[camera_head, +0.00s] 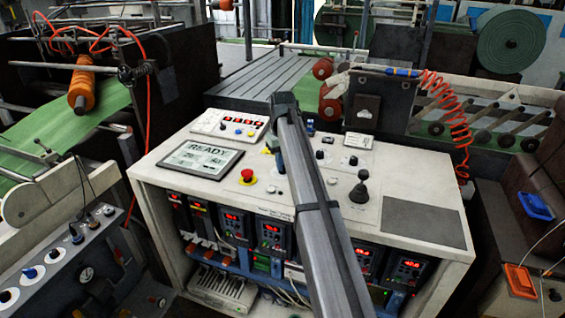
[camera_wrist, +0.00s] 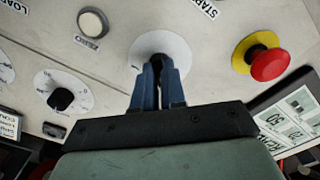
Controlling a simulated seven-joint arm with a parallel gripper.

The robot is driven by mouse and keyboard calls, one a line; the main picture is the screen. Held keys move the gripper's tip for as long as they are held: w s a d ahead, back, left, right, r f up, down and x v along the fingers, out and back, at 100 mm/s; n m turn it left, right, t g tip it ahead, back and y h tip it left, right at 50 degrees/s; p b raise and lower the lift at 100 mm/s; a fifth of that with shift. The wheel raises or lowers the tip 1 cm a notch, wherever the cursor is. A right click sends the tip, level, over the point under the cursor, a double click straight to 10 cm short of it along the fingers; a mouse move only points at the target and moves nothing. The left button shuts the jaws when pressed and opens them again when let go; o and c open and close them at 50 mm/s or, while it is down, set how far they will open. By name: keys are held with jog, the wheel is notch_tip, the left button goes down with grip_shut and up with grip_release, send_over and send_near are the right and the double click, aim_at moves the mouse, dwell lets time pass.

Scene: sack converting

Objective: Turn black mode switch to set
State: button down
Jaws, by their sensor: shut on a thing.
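In the wrist view, my gripper (camera_wrist: 158,68) is over a round white dial plate (camera_wrist: 176,46) on the panel. Its two blue-grey fingers are shut on a dark switch at the middle of that plate. The fingers hide nearly all of the switch, so its pointing direction and most of the plate's marks cannot be read. In the head view, my arm crosses the console and covers most of the gripper and the switch.
A red emergency button (camera_wrist: 269,64) on a yellow ring is close by. Another black knob (camera_wrist: 61,99) and a pale round button (camera_wrist: 92,22) are on the other side. The console top (camera_head: 286,204) also carries a READY screen (camera_head: 200,160) and a black joystick (camera_head: 359,189).

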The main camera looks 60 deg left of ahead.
dwell(0.5)
jog(key=c, duration=1.2)
grip_release()
jog(key=shift+r, duration=0.1)
notch_tip(320, 180, up, 14)
jog(key=shift+f, duration=0.2)
